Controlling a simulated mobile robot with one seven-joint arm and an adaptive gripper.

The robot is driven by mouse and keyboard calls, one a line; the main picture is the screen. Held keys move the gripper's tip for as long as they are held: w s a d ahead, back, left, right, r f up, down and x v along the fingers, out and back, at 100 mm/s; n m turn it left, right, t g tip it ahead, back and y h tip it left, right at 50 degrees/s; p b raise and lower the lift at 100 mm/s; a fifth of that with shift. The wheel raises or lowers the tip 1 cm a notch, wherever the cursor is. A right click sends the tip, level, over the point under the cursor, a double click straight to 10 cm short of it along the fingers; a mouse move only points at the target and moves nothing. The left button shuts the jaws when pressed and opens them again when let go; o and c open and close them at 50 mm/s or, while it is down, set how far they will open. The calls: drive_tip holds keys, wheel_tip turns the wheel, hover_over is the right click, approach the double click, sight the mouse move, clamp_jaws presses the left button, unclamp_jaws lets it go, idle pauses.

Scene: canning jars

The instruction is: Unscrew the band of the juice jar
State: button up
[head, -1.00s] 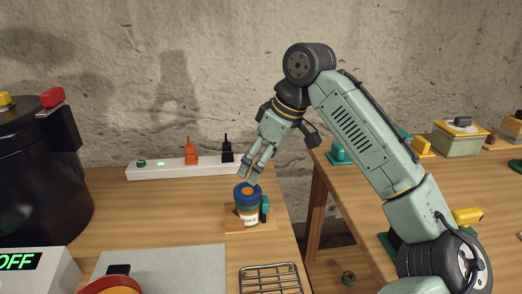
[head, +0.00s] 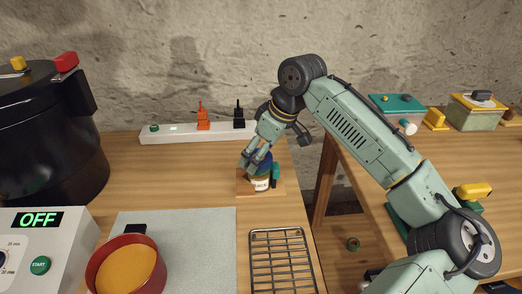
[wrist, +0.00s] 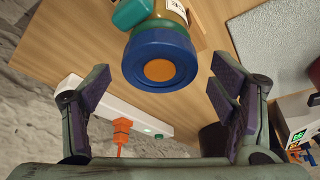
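The juice jar (head: 261,184), with a white label, stands upright on a small wooden board (head: 247,190). Its blue band (wrist: 133,65) and round orange lid centre (wrist: 159,70) face the wrist camera. A teal block (head: 275,171) is beside the jar. My gripper (head: 256,158) is over the jar top and hides part of the band in the head view. In the wrist view my gripper (wrist: 160,76) is open, with fingers on both sides of the band. Gaps show between fingers and band; I cannot tell how deep the fingertips reach.
A white power strip (head: 175,135) with an orange plug (head: 203,118) and a black plug (head: 239,116) lies behind the jar. A wire rack (head: 282,260), red pot (head: 108,270) and grey mat (head: 190,245) are in front. A black canner (head: 50,130) stands left.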

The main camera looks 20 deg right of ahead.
drive_tip(key=c, duration=1.2)
drive_tip(key=shift+r+n+p, duration=0.3)
drive_tip(key=shift+n+p, duration=0.3)
drive_tip(key=shift+p, duration=0.4)
drive_tip(key=shift+f+n+g+y+p, duration=0.1)
drive_tip(key=shift+n+g+y+p, duration=0.4)
drive_tip(key=shift+n+p, duration=0.5)
drive_tip(key=shift+d+f+n, duration=0.1)
drive_tip(key=shift+f+n, duration=0.1)
drive_tip(key=shift+n, duration=0.5)
drive_tip(key=shift+w+r+g, duration=0.1)
drive_tip(key=shift+r+g, duration=0.05)
drive_tip(key=shift+g, duration=0.15)
drive_tip(key=n, duration=0.2)
drive_tip(key=n+g, duration=0.1)
drive_tip(key=n, duration=0.1)
drive_tip(key=shift+w+f+y+p, duration=0.1)
drive_tip(key=shift+f+y+p, duration=0.1)
drive_tip(key=shift+y+p, duration=0.15)
drive_tip(key=shift+n+g, duration=0.3)
